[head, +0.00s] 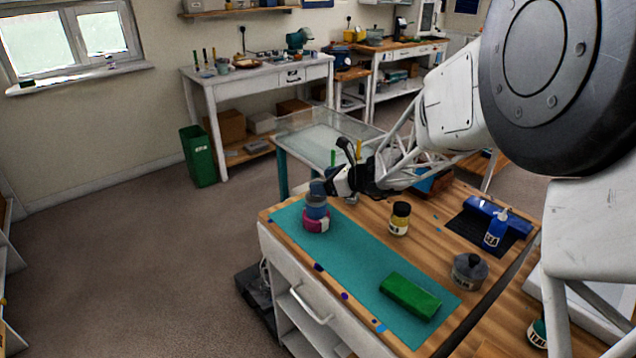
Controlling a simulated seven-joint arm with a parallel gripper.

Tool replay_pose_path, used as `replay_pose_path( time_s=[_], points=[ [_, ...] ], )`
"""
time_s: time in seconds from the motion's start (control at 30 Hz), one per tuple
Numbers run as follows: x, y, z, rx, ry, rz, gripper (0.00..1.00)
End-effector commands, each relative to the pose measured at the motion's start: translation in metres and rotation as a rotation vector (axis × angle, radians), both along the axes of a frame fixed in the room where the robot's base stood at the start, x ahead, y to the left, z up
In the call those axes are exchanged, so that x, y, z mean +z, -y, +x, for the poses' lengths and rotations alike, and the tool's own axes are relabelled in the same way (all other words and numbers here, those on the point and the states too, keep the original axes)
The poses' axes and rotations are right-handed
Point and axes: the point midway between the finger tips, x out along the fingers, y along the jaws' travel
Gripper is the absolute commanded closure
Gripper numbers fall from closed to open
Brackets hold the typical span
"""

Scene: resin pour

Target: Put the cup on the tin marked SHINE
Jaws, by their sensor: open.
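A blue cup (316,207) sits on top of a magenta tin (317,224) with a pale label, at the far left end of the teal mat (345,258). The label is too small to read, so I cannot tell whether it says SHINE. My gripper (331,172) is open, just above and to the right of the cup. One finger reaches close to the cup's top; I cannot tell whether it touches.
A green block (410,296) lies on the mat's near end. The middle of the mat is clear. A glass-topped table (320,135) is behind.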

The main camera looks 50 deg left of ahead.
Motion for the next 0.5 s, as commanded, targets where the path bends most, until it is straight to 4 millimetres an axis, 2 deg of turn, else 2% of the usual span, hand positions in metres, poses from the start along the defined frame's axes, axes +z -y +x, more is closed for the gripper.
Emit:
replay_pose_path(
  time_s=[0.3,0.5],
  points=[
    [0.02,0.044,0.018,-0.002,0.0,0.0,0.26],
    [0.03,0.066,0.027,-0.001,0.0,0.0,0.26]
  ],
)
